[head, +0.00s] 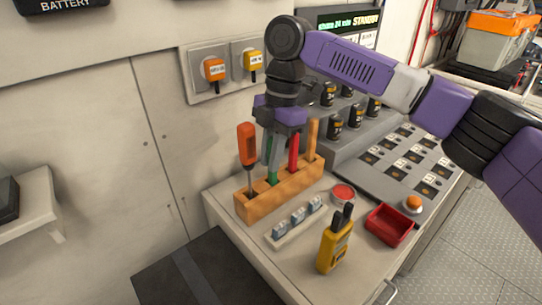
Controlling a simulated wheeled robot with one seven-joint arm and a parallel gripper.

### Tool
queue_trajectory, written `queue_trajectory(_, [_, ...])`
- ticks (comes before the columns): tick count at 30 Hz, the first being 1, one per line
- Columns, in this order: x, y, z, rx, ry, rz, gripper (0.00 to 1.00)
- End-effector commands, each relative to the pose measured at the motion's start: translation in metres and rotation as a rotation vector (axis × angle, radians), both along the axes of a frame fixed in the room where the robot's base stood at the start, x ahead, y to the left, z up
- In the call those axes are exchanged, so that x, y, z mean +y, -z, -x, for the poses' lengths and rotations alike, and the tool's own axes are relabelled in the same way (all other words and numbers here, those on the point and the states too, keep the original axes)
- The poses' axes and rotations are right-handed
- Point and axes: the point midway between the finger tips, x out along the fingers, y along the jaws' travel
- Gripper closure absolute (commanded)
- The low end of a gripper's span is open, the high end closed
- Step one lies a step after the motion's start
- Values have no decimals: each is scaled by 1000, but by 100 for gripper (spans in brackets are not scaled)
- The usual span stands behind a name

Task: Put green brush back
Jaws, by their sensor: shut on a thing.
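An orange-brown tool rack (270,197) stands on the light counter. My gripper (271,162) points down over the rack and is shut on the green brush (273,177). Only slivers of the brush show around the fingers, and its lower end meets the rack's top between an orange-handled screwdriver (247,145) and a red-handled tool (294,152). A tan wooden-handled tool (312,138) stands at the rack's right end. The fingers hide most of the brush, and I cannot tell how deep it sits.
A white strip with small grey-blue pieces (297,217), a yellow radio (335,246), a red tray (390,226) and a red round lid (343,192) lie in front. A button panel (405,160) is at right. Wall switches (214,70) are behind the rack.

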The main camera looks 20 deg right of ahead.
Motion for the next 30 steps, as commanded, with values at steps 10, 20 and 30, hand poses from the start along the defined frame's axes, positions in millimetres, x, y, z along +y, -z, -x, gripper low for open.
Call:
queue_trajectory(10, [0, 2, 0, 0, 0, 0, 64])
queue_trajectory(20, [-1, -10, -1, -2, 0, -2, 64])
queue_trajectory(30, [-13, -76, -5, 0, 1, -1, 64])
